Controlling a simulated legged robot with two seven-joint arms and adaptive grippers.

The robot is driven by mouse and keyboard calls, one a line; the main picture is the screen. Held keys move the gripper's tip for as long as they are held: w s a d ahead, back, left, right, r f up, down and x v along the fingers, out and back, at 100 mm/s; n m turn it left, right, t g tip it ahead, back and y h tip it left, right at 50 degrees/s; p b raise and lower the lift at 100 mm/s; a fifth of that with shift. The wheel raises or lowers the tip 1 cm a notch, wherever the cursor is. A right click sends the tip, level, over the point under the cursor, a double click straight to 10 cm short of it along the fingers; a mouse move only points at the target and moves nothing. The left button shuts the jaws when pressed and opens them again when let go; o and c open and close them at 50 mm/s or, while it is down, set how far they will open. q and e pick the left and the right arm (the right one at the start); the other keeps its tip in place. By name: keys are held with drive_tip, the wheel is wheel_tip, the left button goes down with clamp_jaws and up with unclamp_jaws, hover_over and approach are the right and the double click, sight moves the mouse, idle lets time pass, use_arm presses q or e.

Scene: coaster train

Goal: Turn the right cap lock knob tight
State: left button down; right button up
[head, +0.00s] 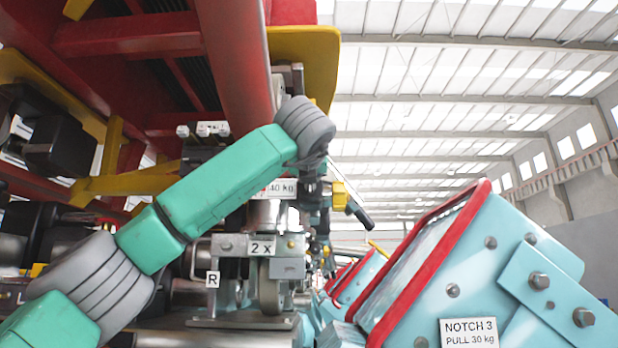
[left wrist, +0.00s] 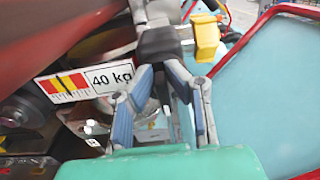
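A metal bracket (head: 234,246) with a "2 x" label stands at the lower middle of the head view, and an "R" tag (head: 212,280) hangs below it at left. I cannot clearly make out which part is the right cap lock knob. My left arm crosses in front of this area. My left gripper (left wrist: 160,68) has its fingers converging at a dark block (left wrist: 160,42) in the left wrist view. I cannot tell whether they hold it. In the head view the gripper (head: 318,192) is small and partly hidden among the fittings. My right gripper is out of view.
A "40 kg" label (left wrist: 109,77) with a gauge lies left of the fingers. A yellow block (head: 340,195) and a black lever (head: 360,215) are right of the gripper. A red-edged blue car body (head: 480,250) fills the right; a red steel frame (head: 130,38) is overhead.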

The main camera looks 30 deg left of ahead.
sight(319, 189)
use_arm(q)
drive_tip(key=shift+w+d+m, duration=0.1)
drive_tip(key=shift+d+m, duration=0.05)
drive_tip(key=shift+m, duration=0.15)
drive_tip(key=shift+m+p, duration=0.3)
drive_tip(key=shift+m, duration=0.7)
drive_tip(key=m+p, duration=0.1)
drive_tip(key=m, duration=0.3)
drive_tip(key=d+f+m+p, duration=0.1)
drive_tip(key=m+p, duration=0.1)
drive_tip(key=m, duration=0.2)
drive_tip(key=w+m+p, duration=0.1)
drive_tip(key=m, duration=0.3)
drive_tip(key=shift+d+f+m+p, duration=0.15)
drive_tip(key=shift+f+m+p, duration=0.1)
drive_tip(key=shift+m+p, duration=0.1)
drive_tip(key=shift+f+m+p, duration=0.2)
drive_tip(key=shift+f+m, duration=0.05)
drive_tip(key=shift+m, duration=0.6)
drive_tip(key=shift+f+m+p, duration=0.15)
drive_tip(key=shift+f+m, duration=0.05)
drive_tip(key=shift+m, duration=0.6)
drive_tip(key=shift+f, duration=0.1)
drive_tip(key=c, duration=1.6)
unclamp_jaws()
drive_tip(key=shift+w, duration=0.1)
